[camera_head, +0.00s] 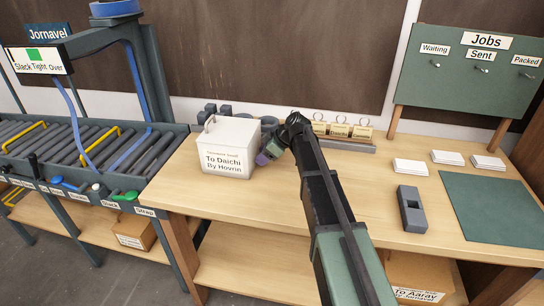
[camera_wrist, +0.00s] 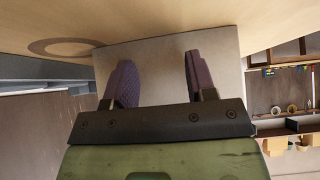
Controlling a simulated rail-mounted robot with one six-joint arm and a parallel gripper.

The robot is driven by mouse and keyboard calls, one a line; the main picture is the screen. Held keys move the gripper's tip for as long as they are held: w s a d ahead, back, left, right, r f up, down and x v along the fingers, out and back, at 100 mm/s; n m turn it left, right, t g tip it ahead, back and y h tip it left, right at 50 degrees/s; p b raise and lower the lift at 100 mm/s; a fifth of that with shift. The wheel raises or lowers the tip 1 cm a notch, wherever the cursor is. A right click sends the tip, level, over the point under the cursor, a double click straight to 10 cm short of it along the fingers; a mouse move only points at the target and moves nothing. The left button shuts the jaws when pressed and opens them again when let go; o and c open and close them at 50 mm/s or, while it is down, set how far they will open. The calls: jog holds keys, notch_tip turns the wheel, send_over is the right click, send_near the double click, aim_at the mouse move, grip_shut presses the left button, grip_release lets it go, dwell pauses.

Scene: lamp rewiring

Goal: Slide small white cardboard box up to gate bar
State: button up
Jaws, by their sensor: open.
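The small white cardboard box (camera_head: 229,146) stands upright at the left end of the wooden bench, labelled "To Daichi By Hovrin". My gripper (camera_head: 265,154) is at its right side, low near the bench top. In the wrist view my gripper (camera_wrist: 158,80) has its two purple pads apart, with nothing between them, facing a pale box side (camera_wrist: 153,57). I cannot tell whether the pads touch it. Two yellow bars (camera_head: 100,146) (camera_head: 24,137) cross the roller conveyor left of the box; I cannot tell which is the gate bar.
The roller conveyor (camera_head: 66,147) adjoins the bench's left edge, under a frame with blue straps. Dark blocks (camera_head: 216,111) stand behind the box. A card rack (camera_head: 345,137) is behind my arm. A grey tool (camera_head: 412,209) and green mat (camera_head: 490,208) lie at right.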

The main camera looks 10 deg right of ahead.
aim_at(255, 153)
jog(key=shift+w+a, duration=0.35)
jog(key=shift+a, duration=0.35)
jog(key=shift+w+a, duration=0.3)
jog(key=shift+a, duration=0.4)
jog(key=shift+w+a, duration=0.45)
jog(key=shift+a, duration=0.55)
jog(key=shift+w+a, duration=0.45)
jog(key=shift+a, duration=0.5)
jog(key=shift+w+a, duration=0.45)
jog(key=shift+a, duration=0.65)
jog(key=shift+w+a, duration=0.45)
jog(key=shift+a, duration=0.5)
jog(key=shift+w+a, duration=0.5)
jog(key=shift+a, duration=0.4)
jog(key=shift+w+a, duration=0.45)
jog(key=shift+a, duration=0.6)
jog(key=shift+w+a, duration=0.45)
jog(key=shift+a, duration=0.5)
jog(key=shift+w+a, duration=0.45)
jog(key=shift+a, duration=0.5)
jog(key=shift+w+a, duration=0.45)
jog(key=shift+a, duration=0.5)
